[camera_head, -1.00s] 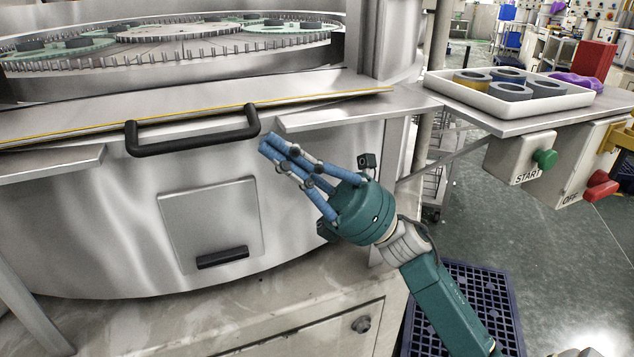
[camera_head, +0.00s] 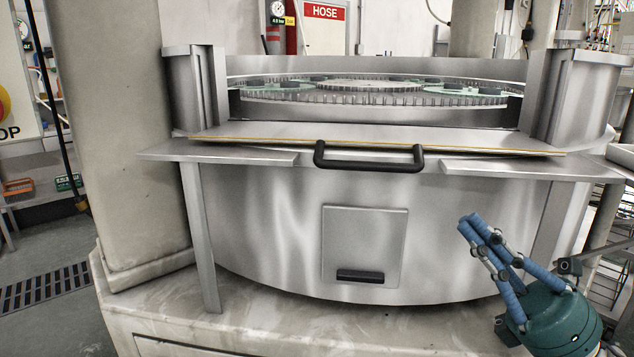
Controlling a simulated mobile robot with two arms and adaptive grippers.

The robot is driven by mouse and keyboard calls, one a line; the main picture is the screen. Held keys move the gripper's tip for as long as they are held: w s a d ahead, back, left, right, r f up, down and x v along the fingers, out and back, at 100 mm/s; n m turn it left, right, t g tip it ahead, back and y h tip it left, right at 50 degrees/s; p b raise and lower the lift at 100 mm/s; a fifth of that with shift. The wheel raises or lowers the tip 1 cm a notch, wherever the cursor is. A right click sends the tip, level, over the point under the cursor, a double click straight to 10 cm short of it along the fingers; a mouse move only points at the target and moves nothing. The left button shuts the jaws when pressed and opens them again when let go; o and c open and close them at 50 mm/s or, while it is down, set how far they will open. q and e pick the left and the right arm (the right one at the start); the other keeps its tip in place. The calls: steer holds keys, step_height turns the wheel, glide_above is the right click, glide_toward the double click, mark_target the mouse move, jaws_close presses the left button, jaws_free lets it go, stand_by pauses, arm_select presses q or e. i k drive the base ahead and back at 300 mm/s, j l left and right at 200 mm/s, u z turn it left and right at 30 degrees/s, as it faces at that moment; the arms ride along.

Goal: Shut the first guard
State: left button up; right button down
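The guard (camera_head: 272,135) is a long pale metal panel with a yellow edge line at the front of the round lapping machine. It lies low and nearly flat, and the opening above it is uncovered. Its black bar handle (camera_head: 370,164) sticks out at the middle of the front edge. My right gripper (camera_head: 467,226), teal with blue fingers, is at the lower right. It is below and to the right of the handle, apart from it. Its fingertips come together with nothing between them. My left gripper is not in view.
Metal ledges (camera_head: 220,153) flank the handle. A small hatch (camera_head: 364,247) with a black pull is below it. The toothed lapping plate (camera_head: 370,95) shows through the opening. A thick pillar (camera_head: 110,130) stands at left. The space before the handle is clear.

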mark_target(417, 137)
steer(key=k, duration=1.3)
